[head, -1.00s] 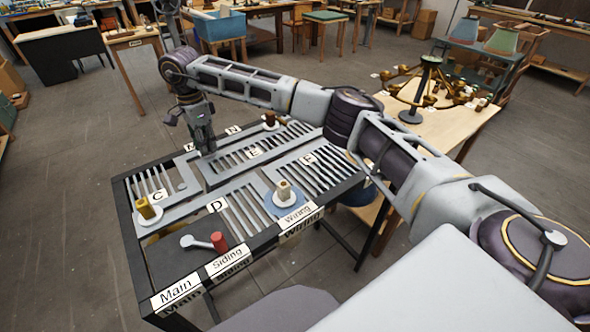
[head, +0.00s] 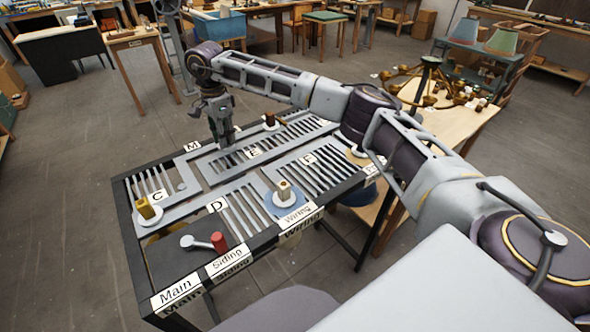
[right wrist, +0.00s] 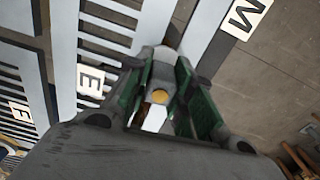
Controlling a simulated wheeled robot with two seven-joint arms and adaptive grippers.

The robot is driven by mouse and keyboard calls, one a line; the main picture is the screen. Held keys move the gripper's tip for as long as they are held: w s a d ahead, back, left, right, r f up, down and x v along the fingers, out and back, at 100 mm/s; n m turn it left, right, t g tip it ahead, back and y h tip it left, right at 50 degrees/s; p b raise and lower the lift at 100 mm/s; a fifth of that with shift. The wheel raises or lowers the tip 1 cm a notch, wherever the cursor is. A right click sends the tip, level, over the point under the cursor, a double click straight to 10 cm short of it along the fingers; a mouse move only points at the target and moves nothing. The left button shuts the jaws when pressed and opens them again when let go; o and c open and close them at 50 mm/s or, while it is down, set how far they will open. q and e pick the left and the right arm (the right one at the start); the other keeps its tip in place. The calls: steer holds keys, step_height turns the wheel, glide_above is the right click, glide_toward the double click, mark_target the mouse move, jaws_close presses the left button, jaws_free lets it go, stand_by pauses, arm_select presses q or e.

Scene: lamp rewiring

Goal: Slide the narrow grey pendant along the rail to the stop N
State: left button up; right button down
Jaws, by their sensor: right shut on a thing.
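My right gripper (head: 224,142) is over the far side of the slotted rail board (head: 200,197), pointing down. In the right wrist view its green-sided fingers (right wrist: 165,92) are shut on a narrow grey piece (right wrist: 160,80) with a yellow spot on it, which I take to be the grey pendant. In the head view the gripper hides most of it. The pale rail track (head: 172,212) runs beneath it. I cannot see the N label, which stood near where the gripper is. My left gripper is out of view.
A dark brown post (head: 270,121) stands right of the gripper along the far track. A yellow post (head: 147,208), a beige post on blue (head: 284,191) and a red knob (head: 219,242) stand nearer. Label M (head: 193,146) is just left of the gripper.

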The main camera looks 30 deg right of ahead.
steer(key=shift+w+d, duration=0.1)
steer(key=shift+d, duration=1.15)
steer(key=c, duration=1.2)
jaws_free()
steer(key=shift+o, duration=0.2)
steer(key=shift+r, duration=0.1)
step_height(320, 180, up, 12)
